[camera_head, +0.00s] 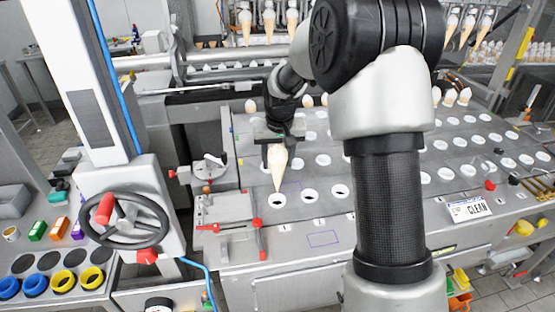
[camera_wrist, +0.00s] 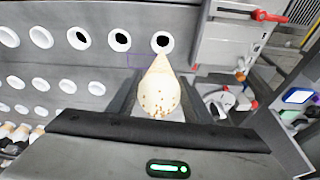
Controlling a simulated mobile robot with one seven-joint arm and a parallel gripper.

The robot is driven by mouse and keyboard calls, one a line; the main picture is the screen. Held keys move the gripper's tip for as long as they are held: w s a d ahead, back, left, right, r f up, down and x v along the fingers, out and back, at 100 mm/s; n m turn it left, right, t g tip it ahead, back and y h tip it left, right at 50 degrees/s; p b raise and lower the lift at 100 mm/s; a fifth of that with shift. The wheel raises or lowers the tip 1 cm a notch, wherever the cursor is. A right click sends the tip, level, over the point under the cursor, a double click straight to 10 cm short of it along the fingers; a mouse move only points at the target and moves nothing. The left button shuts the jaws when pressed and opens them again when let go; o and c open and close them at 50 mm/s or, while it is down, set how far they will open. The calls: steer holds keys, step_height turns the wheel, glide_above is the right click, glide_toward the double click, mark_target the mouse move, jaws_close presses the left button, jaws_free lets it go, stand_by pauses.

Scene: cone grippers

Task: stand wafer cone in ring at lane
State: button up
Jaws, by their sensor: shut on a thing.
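A pale wafer cone (camera_head: 277,163) hangs point down in my gripper (camera_head: 278,142), above the grey steel plate. My gripper is shut on its upper part. In the wrist view the cone (camera_wrist: 159,88) sits between the two fingers, its point toward a white ring with a dark hole (camera_wrist: 162,42). In the head view that front-left ring (camera_head: 278,200) lies just below the cone's tip. The tip appears apart from the ring, but the exact gap is hard to tell. More open rings (camera_head: 310,195) continue to the right in the same row.
A metal fixture with red handles (camera_head: 258,225) stands left of the ring. A white sign reading CLEAN (camera_head: 468,208) lies on the plate at right. A black handwheel (camera_head: 118,220) is at far left. Several cones hang on a rack behind.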

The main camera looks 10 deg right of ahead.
steer(key=shift+f+b, duration=1.4)
steer(key=shift+f, duration=0.75)
steer(key=shift+f+b, duration=3.55)
steer(key=shift+f, duration=1.1)
steer(key=o, duration=0.8)
steer(key=shift+r, duration=0.1)
steer(key=p+v, duration=0.1)
steer(key=v, duration=1.6)
steer(key=shift+r, duration=0.25)
